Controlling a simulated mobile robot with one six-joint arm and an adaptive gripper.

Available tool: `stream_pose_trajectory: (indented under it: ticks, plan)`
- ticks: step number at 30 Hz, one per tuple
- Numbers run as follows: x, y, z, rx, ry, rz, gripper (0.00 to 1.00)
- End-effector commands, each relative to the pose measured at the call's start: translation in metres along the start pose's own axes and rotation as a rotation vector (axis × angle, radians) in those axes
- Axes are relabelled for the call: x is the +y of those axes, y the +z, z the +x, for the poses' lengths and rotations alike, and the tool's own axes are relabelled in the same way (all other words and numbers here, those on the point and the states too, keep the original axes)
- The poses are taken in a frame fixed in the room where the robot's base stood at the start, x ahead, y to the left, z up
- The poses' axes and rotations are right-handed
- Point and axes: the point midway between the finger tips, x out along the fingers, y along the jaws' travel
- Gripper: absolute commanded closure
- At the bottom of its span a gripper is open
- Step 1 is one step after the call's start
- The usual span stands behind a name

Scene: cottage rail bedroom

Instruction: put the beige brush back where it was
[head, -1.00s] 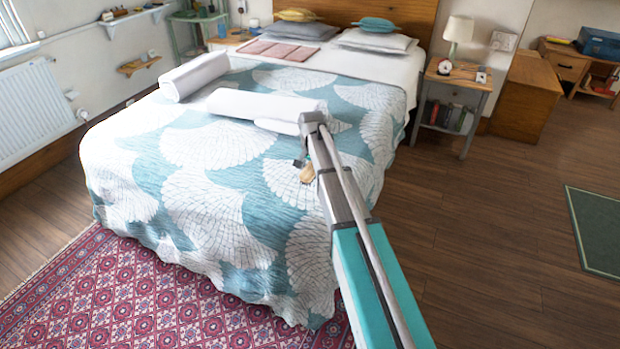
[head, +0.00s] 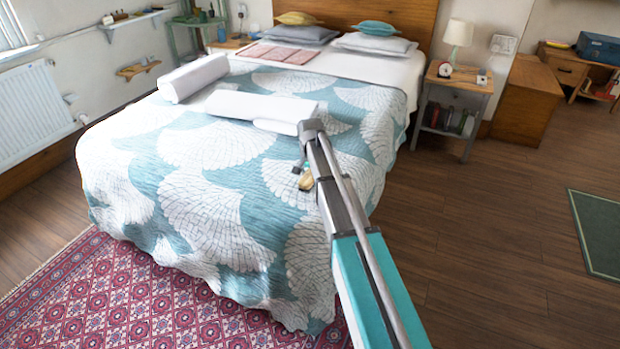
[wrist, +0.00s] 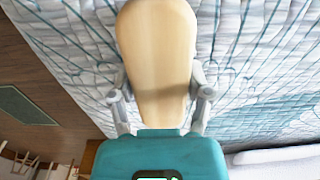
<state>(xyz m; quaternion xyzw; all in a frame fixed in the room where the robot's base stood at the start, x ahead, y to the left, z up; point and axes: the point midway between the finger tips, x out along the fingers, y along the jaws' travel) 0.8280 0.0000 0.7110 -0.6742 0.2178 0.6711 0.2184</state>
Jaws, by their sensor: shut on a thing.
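The beige brush (wrist: 157,50) fills the upper middle of the wrist view, its smooth, pale wooden surface toward the camera. My gripper (wrist: 161,96) is shut on it, with one grey finger on each side. In the head view the brush (head: 306,182) is a small tan shape beside my arm, in front of the patterned quilt. My gripper (head: 299,168) is partly hidden by my arm there. The brush's far end runs out of the wrist view, and I see no bristles. The gap between brush and quilt cannot be told.
The bed (head: 210,200) has a white and teal quilt, with white rolls (head: 262,107) on it. A nightstand (head: 455,86) with a lamp (head: 458,34) stands to its right. A wooden chest (head: 526,100) is farther right. The wood floor (head: 490,220) right of the bed is mostly clear.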

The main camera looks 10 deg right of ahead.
Motion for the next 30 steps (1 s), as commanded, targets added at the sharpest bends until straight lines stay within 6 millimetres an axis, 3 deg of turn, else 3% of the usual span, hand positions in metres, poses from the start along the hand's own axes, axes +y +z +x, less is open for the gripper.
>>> stream_pose_trajectory:
  ticks: [4, 5, 10, 30]
  plan:
    - [-0.0001, 0.0001, 0.0037, 0.0, 0.0, 0.0, 0.81]
    - [-0.0001, 0.0001, 0.0035, 0.0, 0.0, 0.0, 0.34]
    - [-0.0001, 0.0, 0.0026, 0.0, 0.0, 0.0, 0.03]
    - [0.0002, -0.0002, -0.0033, 0.0, 0.0, 0.0, 0.02]
